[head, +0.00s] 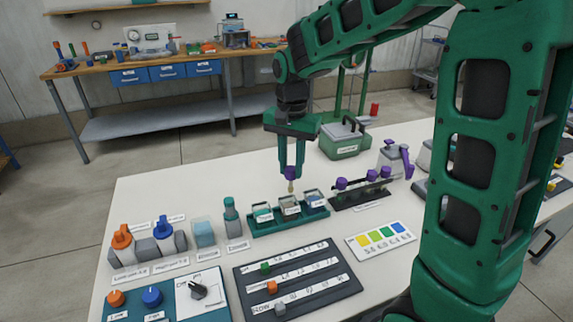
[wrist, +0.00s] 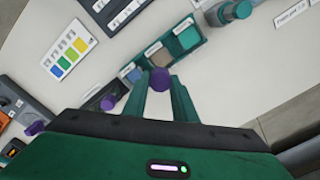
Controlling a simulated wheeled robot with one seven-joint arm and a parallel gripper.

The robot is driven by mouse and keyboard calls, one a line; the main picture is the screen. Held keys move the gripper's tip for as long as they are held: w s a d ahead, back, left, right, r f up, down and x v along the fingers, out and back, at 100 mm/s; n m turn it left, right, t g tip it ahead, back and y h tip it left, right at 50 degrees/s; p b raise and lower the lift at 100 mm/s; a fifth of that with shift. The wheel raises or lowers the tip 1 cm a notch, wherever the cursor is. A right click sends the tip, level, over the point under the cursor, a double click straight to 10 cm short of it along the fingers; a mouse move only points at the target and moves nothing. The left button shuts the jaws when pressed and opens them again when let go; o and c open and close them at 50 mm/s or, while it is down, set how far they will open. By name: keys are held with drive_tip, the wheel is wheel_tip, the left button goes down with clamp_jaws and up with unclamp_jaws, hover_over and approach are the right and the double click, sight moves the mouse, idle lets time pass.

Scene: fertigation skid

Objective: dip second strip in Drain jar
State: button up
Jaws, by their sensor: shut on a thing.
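My gripper (head: 291,168) is shut on a strip with a purple cap (head: 290,174), its pale tip pointing down above the middle of the green jar rack (head: 262,230). The cap also shows between the fingers in the wrist view (wrist: 159,80). The rack holds three open jars: a teal one (head: 262,212) at left, a brownish one (head: 289,208) in the middle and a blue one (head: 314,200) at right. Their labels are too small to read, so I cannot tell which is Drain. The strip tip appears above the middle jar, apart from the liquid.
A dark rack (head: 362,196) with several purple-capped strips stands right of the jars. A colour chart (head: 381,241) and a slider board (head: 297,280) lie in front. A green case (head: 344,142) stands behind.

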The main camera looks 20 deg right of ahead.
drive_tip(key=shift+a, duration=0.2)
drive_tip(key=shift+f, duration=0.2)
drive_tip(key=shift+f, duration=3.9)
drive_tip(key=shift+r, duration=4.25)
